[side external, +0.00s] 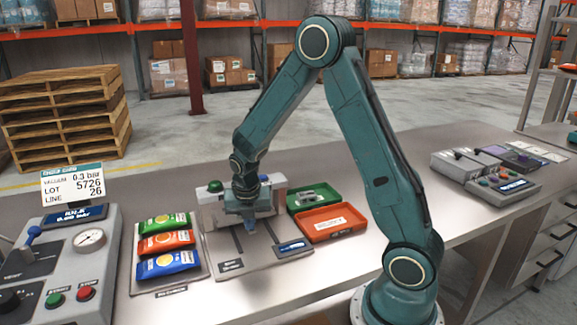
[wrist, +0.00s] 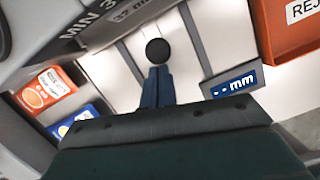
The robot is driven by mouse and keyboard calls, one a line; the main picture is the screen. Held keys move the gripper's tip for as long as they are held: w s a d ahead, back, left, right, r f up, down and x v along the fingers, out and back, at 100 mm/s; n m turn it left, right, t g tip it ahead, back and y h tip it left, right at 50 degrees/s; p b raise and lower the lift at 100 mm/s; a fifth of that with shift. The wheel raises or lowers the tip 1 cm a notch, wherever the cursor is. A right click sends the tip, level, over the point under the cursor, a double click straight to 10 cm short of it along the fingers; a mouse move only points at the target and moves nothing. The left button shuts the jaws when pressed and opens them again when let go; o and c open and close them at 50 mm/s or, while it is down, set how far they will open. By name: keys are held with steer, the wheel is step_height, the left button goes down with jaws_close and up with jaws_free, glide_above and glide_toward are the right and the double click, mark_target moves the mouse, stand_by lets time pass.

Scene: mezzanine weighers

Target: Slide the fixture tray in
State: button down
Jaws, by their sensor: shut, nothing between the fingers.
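The gauge station has a pale housing (side external: 208,208) and a base plate (side external: 262,258) with two dark rails. In the wrist view, a round black knob (wrist: 157,51) stands between the dark rails, on the pale surface I take for the fixture tray (wrist: 150,27); the tray's full outline is hidden. My gripper (side external: 248,230) is low over the rails in front of the housing. In the wrist view its fingers (wrist: 157,80) are shut together and empty, pointing at the knob. They overlap its lower edge in the picture; I cannot tell whether they touch it.
A small display (side external: 292,247) reading mm sits right of the rails. An orange reject bin (side external: 318,236) and a green bin (side external: 296,202) stand to the right. A tray (side external: 197,273) of colored packets is at left, beside a control panel (side external: 98,268).

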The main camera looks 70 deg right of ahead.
steer(key=a, duration=0.1)
steer(key=s+a, duration=0.2)
steer(key=shift+a+r, duration=0.3)
steer(key=v, duration=0.9)
steer(key=shift+r, duration=0.2)
steer(key=shift+s, duration=0.1)
steer(key=s+a+r+m+t+y, duration=0.1)
steer(key=s+a+r+m+t, duration=0.1)
steer(key=s+r+m, duration=0.3)
steer(key=s+a+r+m+t+y, duration=0.1)
steer(key=s+a+r+m, duration=0.4)
steer(key=s+m, duration=0.7)
steer(key=r+m+t, duration=0.1)
steer(key=m, duration=0.6)
steer(key=shift+s+a, duration=0.25)
steer(key=shift+s, duration=0.05)
